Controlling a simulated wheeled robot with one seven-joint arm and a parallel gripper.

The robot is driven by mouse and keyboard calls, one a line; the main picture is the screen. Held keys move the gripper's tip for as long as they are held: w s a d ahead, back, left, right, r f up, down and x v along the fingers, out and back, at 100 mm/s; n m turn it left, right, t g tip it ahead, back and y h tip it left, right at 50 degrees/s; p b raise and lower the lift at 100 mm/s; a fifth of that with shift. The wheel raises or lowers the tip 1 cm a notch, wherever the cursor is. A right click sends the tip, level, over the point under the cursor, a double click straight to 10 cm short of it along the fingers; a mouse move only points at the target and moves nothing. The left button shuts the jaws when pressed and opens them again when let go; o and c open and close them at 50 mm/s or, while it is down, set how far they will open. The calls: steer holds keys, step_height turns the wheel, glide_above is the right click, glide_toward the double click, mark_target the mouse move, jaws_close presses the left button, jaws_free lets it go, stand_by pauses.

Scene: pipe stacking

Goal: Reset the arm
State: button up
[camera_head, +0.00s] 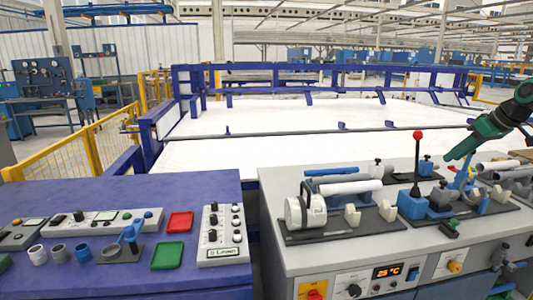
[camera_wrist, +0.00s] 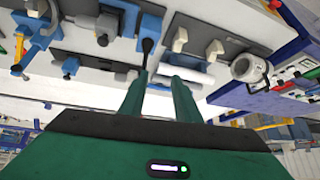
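My green gripper (camera_head: 452,156) is at the right of the head view, angled down to the left above the grey workbench (camera_head: 268,222). In the wrist view my gripper (camera_wrist: 160,78) shows two green fingers with a gap between their tips. They look open, and I see nothing held between them. A white pipe (camera_head: 350,187) lies across supports on the bench, left of my gripper. A blue pipe (camera_head: 338,171) lies behind it. More white pipes (camera_head: 497,165) lie at the right, close to my arm.
A red-knobbed lever (camera_head: 418,150) stands upright on a blue machine just left of my gripper. A white cylindrical machine (camera_head: 305,211) sits at the bench's left. A blue table (camera_head: 200,183) with control boxes and red and green trays stands at left.

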steer(key=s+a+f+m+g+h, duration=0.1)
steer(key=s+a+f+m+g, duration=0.15)
steer(key=s+a, duration=0.5)
steer(key=s+a+f+m+g+h, duration=0.1)
steer(key=s+a+f+m, duration=0.15)
steer(key=s+a, duration=0.5)
steer(key=s+a+f+m+g, duration=0.1)
steer(key=s+a+f, duration=0.1)
steer(key=s, duration=0.7)
steer(key=s+a+f+m+g, duration=0.1)
steer(key=s+a+f+m, duration=0.1)
steer(key=s+f, duration=0.3)
steer(key=s+a+f+m+g, duration=0.1)
steer(key=s+a+f, duration=0.2)
steer(key=s, duration=1)
steer(key=shift+s+a+f+m, duration=0.2)
steer(key=shift+s+m, duration=0.1)
steer(key=shift+m, duration=0.1)
steer(key=shift+w, duration=0.15)
steer(key=shift+w+f+h, duration=0.2)
steer(key=shift+w+h, duration=0.1)
steer(key=shift+w, duration=0.2)
